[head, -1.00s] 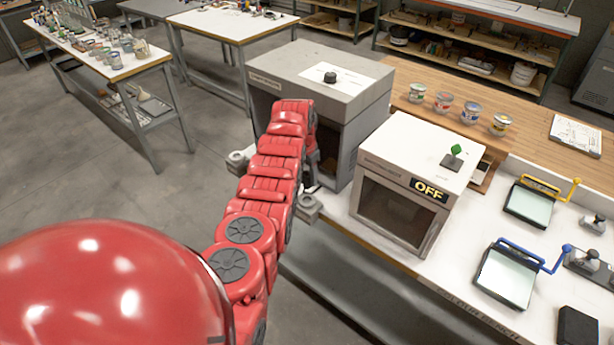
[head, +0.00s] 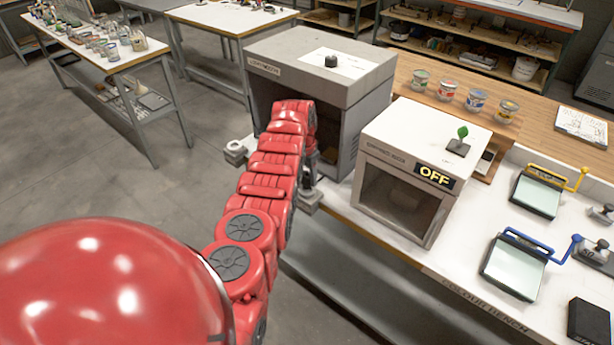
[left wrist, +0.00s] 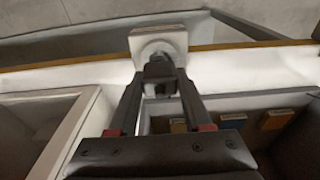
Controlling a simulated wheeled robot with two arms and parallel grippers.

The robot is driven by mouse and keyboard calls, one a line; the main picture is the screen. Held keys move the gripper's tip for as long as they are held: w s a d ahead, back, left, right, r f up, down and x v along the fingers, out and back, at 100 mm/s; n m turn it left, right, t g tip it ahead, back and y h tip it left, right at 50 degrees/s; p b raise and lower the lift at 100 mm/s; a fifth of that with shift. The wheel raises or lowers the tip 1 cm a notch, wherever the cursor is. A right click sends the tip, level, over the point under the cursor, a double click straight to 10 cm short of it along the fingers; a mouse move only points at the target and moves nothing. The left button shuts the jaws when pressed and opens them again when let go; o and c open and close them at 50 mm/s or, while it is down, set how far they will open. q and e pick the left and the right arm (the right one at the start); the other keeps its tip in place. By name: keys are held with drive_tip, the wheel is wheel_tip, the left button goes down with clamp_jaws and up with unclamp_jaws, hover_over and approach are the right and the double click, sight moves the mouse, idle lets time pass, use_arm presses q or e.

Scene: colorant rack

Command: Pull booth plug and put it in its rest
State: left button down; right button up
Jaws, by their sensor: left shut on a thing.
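My left arm reaches to the gap between the large grey booth (head: 330,95) and the smaller white booth (head: 405,185), whose sign reads OFF. My left gripper (left wrist: 158,88) is shut on a dark plug (left wrist: 157,70) in the left wrist view. The plug is against a pale square block (left wrist: 158,40) at the bench's front edge; I cannot tell whether it is seated in it. In the head view a grey block (head: 310,203) sits below the gripper, and a round grey fitting (head: 236,151) sits left of the arm. The right gripper is not in view.
Light boxes with yellow (head: 538,193) and blue (head: 513,265) handles lie on the bench at right. Several cans stand behind the white booth. Booth walls flank the gripper closely; open floor lies in front of the bench.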

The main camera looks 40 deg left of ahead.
use_arm(q)
drive_tip(key=shift+f+b, duration=1.1)
drive_tip(key=shift+f, duration=0.1)
drive_tip(key=shift+c, duration=1.3)
unclamp_jaws()
